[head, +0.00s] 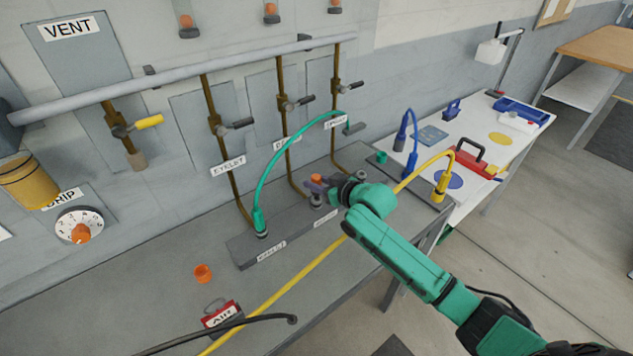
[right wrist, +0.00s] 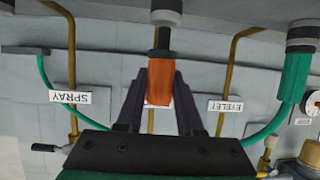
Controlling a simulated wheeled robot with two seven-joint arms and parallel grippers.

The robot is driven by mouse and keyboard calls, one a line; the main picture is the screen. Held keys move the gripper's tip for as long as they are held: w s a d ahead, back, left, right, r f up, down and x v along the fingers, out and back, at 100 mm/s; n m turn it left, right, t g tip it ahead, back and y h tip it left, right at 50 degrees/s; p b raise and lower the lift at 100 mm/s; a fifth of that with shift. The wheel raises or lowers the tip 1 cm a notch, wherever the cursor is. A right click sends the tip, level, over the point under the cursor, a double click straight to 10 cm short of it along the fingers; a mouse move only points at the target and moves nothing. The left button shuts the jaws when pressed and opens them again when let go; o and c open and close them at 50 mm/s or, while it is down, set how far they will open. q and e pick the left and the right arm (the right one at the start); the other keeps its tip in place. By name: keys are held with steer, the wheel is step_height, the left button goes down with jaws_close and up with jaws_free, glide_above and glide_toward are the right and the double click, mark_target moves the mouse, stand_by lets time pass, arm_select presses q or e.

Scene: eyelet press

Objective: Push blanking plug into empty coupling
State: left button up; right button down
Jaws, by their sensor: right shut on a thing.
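My right gripper (head: 322,186) is at the block on the bench, below the middle brown pipe. It is shut on the orange blanking plug (right wrist: 160,82), which sits between the two dark fingers in the right wrist view. The plug's black stem (right wrist: 163,40) points at a pale coupling (right wrist: 166,4) in line with it. I cannot tell whether the stem is inside the coupling or only touching it. That coupling shows just under the gripper in the head view (head: 316,201). A green hose (head: 266,178) rises from the left coupling (head: 260,226). My left gripper is not in view.
An orange ring-like piece (head: 203,273) and a red AIR tag (head: 222,315) lie on the grey bench. A yellow hose (head: 300,278) crosses the bench beneath my right arm. A white table (head: 483,172) with tools stands at the right.

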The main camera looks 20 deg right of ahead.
steer(key=shift+r, duration=0.1)
stand_by(0.3)
steer(key=shift+f+b, duration=0.55)
steer(key=shift+f, duration=0.85)
steer(key=shift+c, duration=2.3)
jaws_free()
